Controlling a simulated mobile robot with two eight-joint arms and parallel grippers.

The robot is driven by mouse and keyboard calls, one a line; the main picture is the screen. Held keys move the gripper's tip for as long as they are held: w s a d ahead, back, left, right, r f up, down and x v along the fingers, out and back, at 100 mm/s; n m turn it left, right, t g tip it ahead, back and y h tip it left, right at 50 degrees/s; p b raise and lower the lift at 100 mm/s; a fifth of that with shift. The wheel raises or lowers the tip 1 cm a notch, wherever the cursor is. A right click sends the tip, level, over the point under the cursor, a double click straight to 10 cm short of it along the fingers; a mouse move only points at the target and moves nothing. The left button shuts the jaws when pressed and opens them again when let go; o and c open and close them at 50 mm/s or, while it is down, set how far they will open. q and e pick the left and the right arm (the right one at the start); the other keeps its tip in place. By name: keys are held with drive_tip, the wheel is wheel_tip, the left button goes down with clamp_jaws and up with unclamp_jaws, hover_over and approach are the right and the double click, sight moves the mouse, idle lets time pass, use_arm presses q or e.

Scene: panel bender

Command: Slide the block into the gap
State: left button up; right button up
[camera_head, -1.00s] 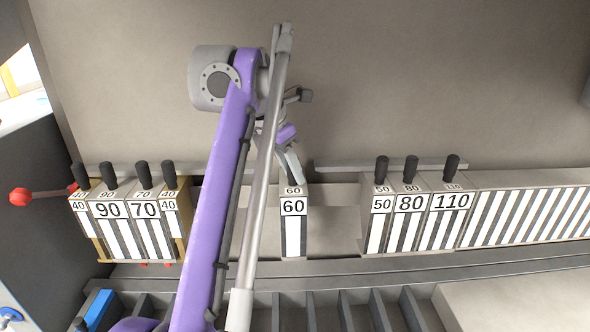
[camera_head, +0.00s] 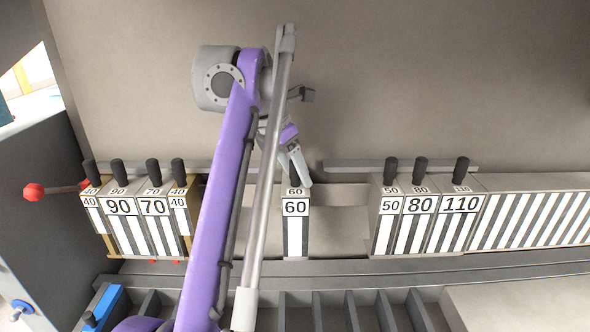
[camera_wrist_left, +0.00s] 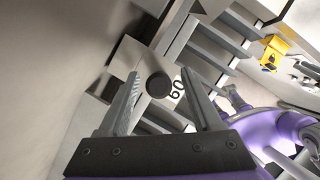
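The block marked 60 (camera_head: 295,225) stands upright and alone on the rail, with open gaps on both sides. Its black knob (camera_head: 295,179) is partly covered by my left gripper (camera_head: 301,166) in the head view. In the left wrist view my left gripper (camera_wrist_left: 160,100) is open, with its two fingers apart on either side of the knob (camera_wrist_left: 158,84). I cannot tell whether a finger touches it. The gap (camera_head: 340,222) between block 60 and block 50 (camera_head: 387,225) is empty. The gap to the left of block 60 is partly hidden by my arm. My right gripper is not in view.
Blocks 40, 90, 70 (camera_head: 153,225) and 40 stand together at the left. Blocks 80 (camera_head: 418,225) and 110 (camera_head: 459,222) adjoin block 50, followed by a long striped row (camera_head: 535,220). A red-knobbed lever (camera_head: 34,192) sticks out at far left. Slotted compartments lie below the rail.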

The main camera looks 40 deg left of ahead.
use_arm(q)
drive_tip(key=p+v, duration=0.3)
drive_tip(key=v, duration=0.7)
drive_tip(key=shift+r, duration=0.4)
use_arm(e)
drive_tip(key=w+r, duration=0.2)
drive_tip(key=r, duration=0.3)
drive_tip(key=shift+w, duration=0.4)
use_arm(q)
drive_tip(key=shift+s, duration=0.2)
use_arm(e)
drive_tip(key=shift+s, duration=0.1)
use_arm(q)
drive_tip(key=shift+w, duration=0.1)
